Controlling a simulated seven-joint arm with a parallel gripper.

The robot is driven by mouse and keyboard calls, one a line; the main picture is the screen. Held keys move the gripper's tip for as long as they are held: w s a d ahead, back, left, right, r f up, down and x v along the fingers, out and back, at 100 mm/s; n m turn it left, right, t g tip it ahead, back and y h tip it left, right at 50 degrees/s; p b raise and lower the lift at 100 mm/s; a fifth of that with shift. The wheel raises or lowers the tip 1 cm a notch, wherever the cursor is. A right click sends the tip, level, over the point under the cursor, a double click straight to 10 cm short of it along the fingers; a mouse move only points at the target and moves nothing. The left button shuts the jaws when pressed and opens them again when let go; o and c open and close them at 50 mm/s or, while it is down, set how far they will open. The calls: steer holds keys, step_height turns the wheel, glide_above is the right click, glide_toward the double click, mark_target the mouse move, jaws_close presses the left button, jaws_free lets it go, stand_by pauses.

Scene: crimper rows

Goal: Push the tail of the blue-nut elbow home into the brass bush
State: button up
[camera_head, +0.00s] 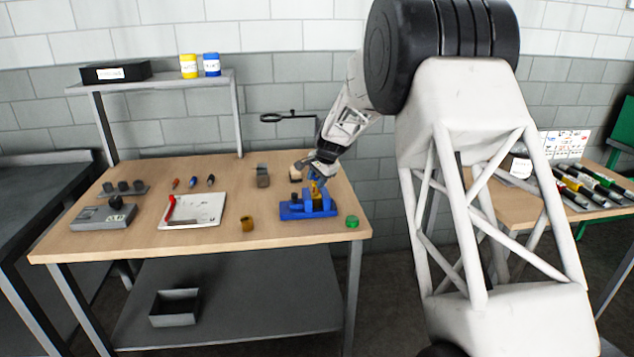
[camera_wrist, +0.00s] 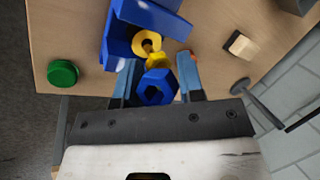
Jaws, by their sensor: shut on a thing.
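The elbow with a blue hex nut (camera_wrist: 156,88) is between my gripper's fingers (camera_wrist: 158,82), and its yellow body (camera_wrist: 158,61) shows just ahead of the nut. The brass bush (camera_wrist: 146,42) is a yellow ring seated in the blue fixture (camera_wrist: 120,40). The elbow's tail end overlaps the near side of the bush in the wrist view; I cannot tell how deep it sits or whether it is inside. In the head view my gripper (camera_head: 317,178) reaches down over the blue fixture (camera_head: 308,210), and its fingers partly hide the elbow.
A green cap (camera_head: 352,221) lies right of the fixture, near the bench edge. A brass-coloured cup (camera_head: 248,224) stands to the left. A white tray with a red-handled tool (camera_head: 190,212) and a grey block (camera_head: 103,216) lie further left. A ring on a stand (camera_head: 271,117) rises behind.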

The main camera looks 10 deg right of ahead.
steer(key=shift+r, duration=0.2)
steer(key=shift+n, duration=0.3)
stand_by(1.5)
steer(key=shift+f, duration=1.7)
stand_by(0.5)
steer(key=o, duration=0.9)
steer(key=shift+o, duration=0.8)
steer(key=shift+f, duration=0.1)
steer(key=shift+s+f, duration=0.1)
steer(key=shift+d, duration=0.1)
steer(key=v, duration=0.8)
steer(key=shift+r, duration=0.2)
